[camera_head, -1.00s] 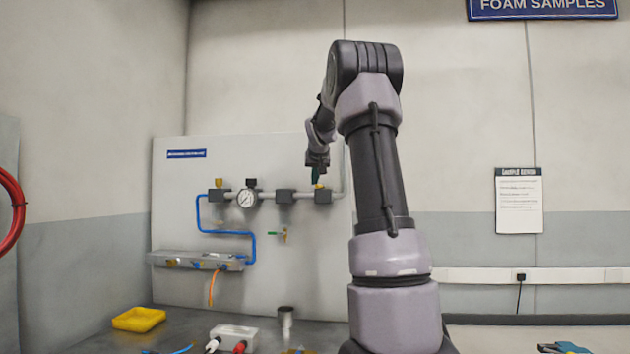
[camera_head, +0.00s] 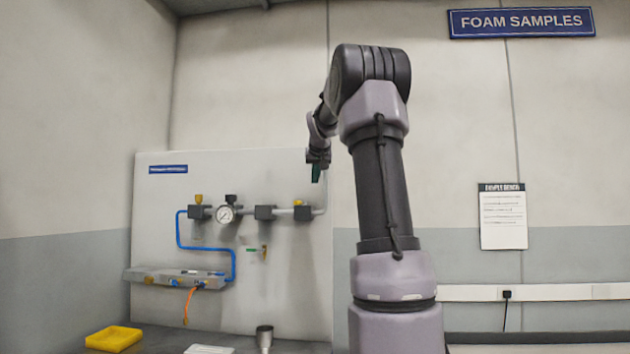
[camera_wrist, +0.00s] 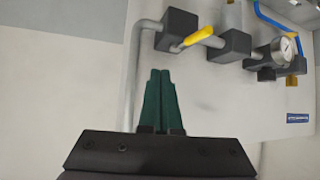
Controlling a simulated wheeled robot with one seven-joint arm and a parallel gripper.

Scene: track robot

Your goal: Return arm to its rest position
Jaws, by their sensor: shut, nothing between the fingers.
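My arm stands upright at the centre right of the head view, bent at the top. My gripper (camera_head: 317,172) hangs down from its far end, in front of the upper right part of the pale panel (camera_head: 290,285). In the wrist view my gripper (camera_wrist: 160,100) shows two green fingers lying together, with nothing between them. A yellow-handled valve (camera_wrist: 198,36) on the pipe is beyond the fingertips in the wrist view. The fingers appear apart from the pipe and valve.
The panel carries a gauge (camera_head: 225,214), a blue tube (camera_head: 205,248) and a grey manifold (camera_head: 170,278). A notice (camera_head: 503,216) hangs on the right wall.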

